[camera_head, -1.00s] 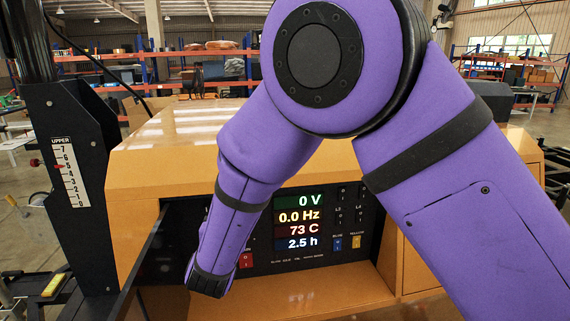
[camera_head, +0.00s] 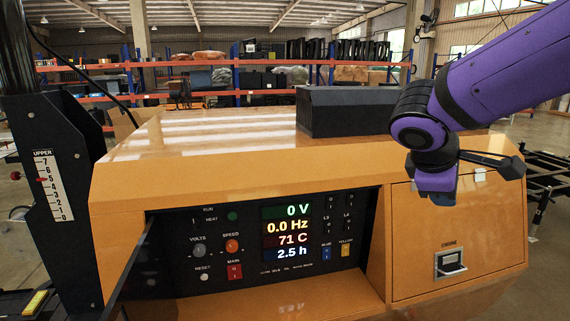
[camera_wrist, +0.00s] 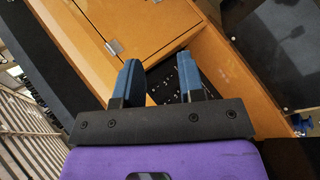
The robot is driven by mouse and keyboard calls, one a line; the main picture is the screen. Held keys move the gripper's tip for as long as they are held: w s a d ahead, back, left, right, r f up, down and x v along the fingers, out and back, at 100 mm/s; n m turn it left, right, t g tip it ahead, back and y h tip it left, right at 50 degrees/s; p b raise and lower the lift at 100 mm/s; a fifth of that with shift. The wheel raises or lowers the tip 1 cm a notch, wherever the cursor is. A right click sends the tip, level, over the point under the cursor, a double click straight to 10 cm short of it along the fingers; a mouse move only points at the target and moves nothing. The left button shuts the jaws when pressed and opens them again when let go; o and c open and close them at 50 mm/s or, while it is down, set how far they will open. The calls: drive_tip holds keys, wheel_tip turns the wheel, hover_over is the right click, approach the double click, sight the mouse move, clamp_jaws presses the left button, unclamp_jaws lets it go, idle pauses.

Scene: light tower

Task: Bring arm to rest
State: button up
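My purple arm (camera_head: 500,75) reaches in from the upper right in the head view. My gripper (camera_head: 468,190) is in front of the upper right of the orange cabinet (camera_head: 250,165). In the wrist view my gripper (camera_wrist: 158,80) shows two blue-padded fingers standing apart with nothing between them. The control panel (camera_head: 190,220) sits in a recess in the cabinet front. Its display (camera_head: 286,232) reads 0 V, 0.0 Hz, 71 C and 2.5 h. A red main switch (camera_head: 235,271) and blue and yellow switches are below.
A dark mast with an UPPER scale (camera_head: 52,185) stands at the left. A dark box (camera_head: 350,110) sits on the cabinet top. A door with an engine latch (camera_head: 450,263) is at the right. Shelves (camera_head: 200,75) stand far behind.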

drive_tip(key=s+d+r+m+y, duration=0.1)
drive_tip(key=s+d+m+y, duration=0.1)
drive_tip(key=s+m+y, duration=0.4)
drive_tip(key=shift+s+d+r+m+t+y, duration=0.3)
drive_tip(key=shift+s+m, duration=2.2)
drive_tip(key=shift+s, duration=2.5)
drive_tip(key=shift+a, duration=0.1)
